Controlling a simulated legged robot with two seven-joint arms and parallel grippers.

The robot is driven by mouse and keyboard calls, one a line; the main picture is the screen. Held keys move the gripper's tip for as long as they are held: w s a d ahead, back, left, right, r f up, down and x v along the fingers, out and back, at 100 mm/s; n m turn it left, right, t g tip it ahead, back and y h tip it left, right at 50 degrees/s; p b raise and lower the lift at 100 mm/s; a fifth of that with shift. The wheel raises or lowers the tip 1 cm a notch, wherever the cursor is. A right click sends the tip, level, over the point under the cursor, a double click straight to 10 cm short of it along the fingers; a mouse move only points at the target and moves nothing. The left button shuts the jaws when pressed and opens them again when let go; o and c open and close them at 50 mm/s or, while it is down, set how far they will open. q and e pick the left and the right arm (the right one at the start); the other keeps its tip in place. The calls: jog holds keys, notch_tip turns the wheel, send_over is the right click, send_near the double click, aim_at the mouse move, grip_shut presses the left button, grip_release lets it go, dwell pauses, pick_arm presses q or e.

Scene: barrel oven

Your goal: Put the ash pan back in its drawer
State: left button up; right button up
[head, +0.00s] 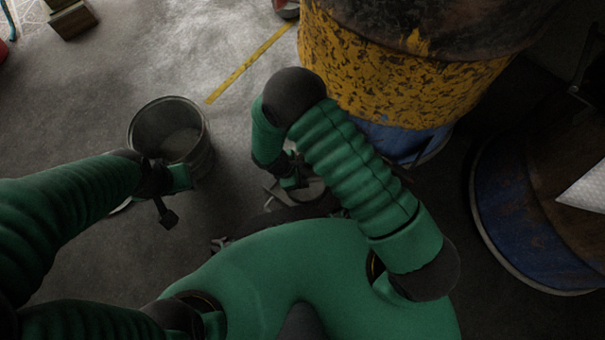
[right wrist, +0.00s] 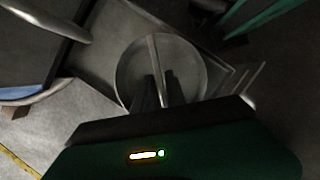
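The ash pan (right wrist: 190,60) is a round, shallow grey pan with a bar handle across it. It shows in the right wrist view, and partly in the head view (head: 312,188) below my right arm. The two dark fingers of my right gripper (right wrist: 158,92) sit close on either side of the bar and look shut on it. A flat metal tray with raised edges (right wrist: 236,78), apparently the drawer, lies around or under the pan; I cannot tell whether the pan rests in it. My left gripper (head: 172,198) is beside the bucket, its fingers unclear.
A metal bucket (head: 190,145) stands on the floor at left. The rusty yellow barrel (head: 400,85) stands behind my right arm. A blue drum with a rusty top (head: 505,220) is at right. Floor between the bucket and the yellow line (head: 245,68) is clear.

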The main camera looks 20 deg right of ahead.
jog(key=shift+o, duration=1.1)
jog(key=shift+r, duration=0.2)
jog(key=s+p+v, duration=0.1)
jog(key=p+v, duration=0.6)
jog(key=v, duration=0.4)
jog(key=s+d+r+m+t+y, duration=0.1)
jog(key=d+r+m+y, duration=0.1)
jog(key=d+r+m, duration=0.5)
jog(key=s+d+r+m+t+y, duration=0.2)
jog(key=d+r+m, duration=0.5)
jog(key=r, duration=0.8)
jog(key=m, duration=0.2)
jog(key=shift+r+m, duration=0.2)
jog(key=shift+m, duration=0.1)
